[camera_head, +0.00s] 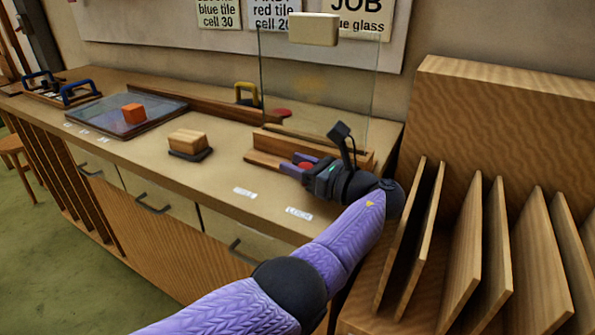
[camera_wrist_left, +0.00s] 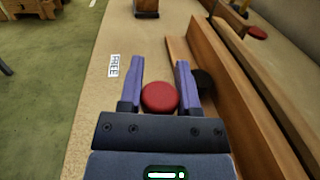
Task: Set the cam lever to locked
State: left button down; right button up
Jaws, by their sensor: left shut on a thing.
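The cam lever's red round knob (camera_wrist_left: 160,97) sits between the two purple fingers of my left gripper (camera_wrist_left: 159,88), which is shut on it beside the wooden rail. In the head view my left gripper (camera_head: 300,163) reaches the bench from the right, with the red knob (camera_head: 305,166) between its fingers. A white label reading FREE (camera_wrist_left: 114,66) lies on the bench left of the fingers and slightly ahead of the knob. My right gripper is in neither view.
A wooden rail (camera_wrist_left: 215,80) runs close beside the fingers, and a glass pane (camera_head: 318,85) stands behind it. A wooden block (camera_head: 188,140) and a dark panel with an orange block (camera_head: 134,113) lie left. A wooden rack (camera_head: 500,100) with upright boards stands right.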

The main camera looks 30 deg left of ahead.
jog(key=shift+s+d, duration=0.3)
pick_arm(q)
jog(key=shift+c, duration=1.5)
grip_release()
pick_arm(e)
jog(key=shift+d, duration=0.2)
pick_arm(q)
jog(key=d, duration=0.3)
jog(key=d+b, duration=0.1)
jog(key=d, duration=0.2)
jog(key=d+b, duration=0.1)
jog(key=d, duration=0.2)
jog(key=shift+s+d+f, duration=0.2)
jog(key=shift+s+f, duration=0.05)
jog(key=shift+s, duration=0.05)
jog(key=shift+d+r, duration=0.2)
jog(key=shift+d, duration=0.1)
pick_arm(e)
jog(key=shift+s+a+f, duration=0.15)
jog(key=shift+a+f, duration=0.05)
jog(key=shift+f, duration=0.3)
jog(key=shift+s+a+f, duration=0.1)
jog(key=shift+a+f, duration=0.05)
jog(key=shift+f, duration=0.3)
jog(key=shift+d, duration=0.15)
pick_arm(q)
jog(key=shift+s, duration=0.15)
